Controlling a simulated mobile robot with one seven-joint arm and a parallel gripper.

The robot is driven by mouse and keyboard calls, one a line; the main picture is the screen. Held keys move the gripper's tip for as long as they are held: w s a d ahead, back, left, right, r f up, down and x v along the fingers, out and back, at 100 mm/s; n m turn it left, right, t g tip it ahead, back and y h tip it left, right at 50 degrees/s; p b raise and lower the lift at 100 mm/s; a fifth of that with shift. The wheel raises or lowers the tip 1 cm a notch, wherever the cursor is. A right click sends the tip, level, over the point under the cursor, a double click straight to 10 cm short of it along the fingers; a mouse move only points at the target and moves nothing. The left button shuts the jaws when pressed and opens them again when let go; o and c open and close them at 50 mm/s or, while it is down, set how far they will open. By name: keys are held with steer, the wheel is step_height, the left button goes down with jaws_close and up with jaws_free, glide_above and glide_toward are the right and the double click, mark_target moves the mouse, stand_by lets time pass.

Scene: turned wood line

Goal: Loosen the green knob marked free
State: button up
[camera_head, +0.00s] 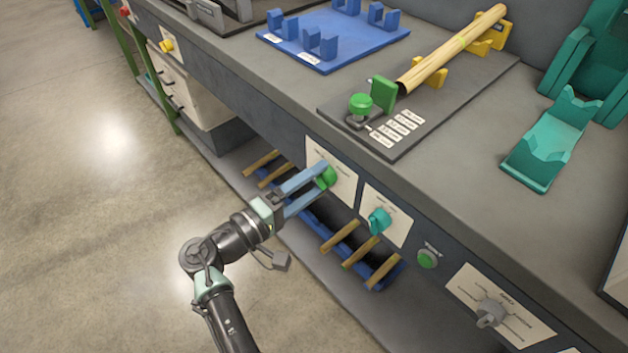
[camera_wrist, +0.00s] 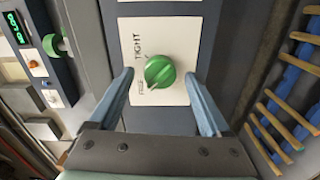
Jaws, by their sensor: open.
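The green knob (camera_head: 326,179) sits on a white plate on the bench's front panel. In the wrist view the green knob (camera_wrist: 160,71) is round with a raised grip, and its plate (camera_wrist: 181,30) reads TIGHT and FREE. I cannot tell surely which word the knob points to. My gripper (camera_head: 315,182) is open, with its two blue fingers reaching toward the panel. In the wrist view the fingers of my gripper (camera_wrist: 159,75) stand on either side of the knob, with a visible gap at each side.
A teal knob (camera_head: 379,221), a green button (camera_head: 427,259) and a grey selector (camera_head: 490,313) sit further right on the panel. Below is a blue rack (camera_head: 384,278) with wooden sticks. On top, a fixture with another green knob (camera_head: 360,104) stands by a wooden rod (camera_head: 452,50).

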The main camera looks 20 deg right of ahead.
steer(key=v, duration=1.2)
steer(key=shift+a+p, duration=0.25)
steer(key=shift+p, duration=0.1)
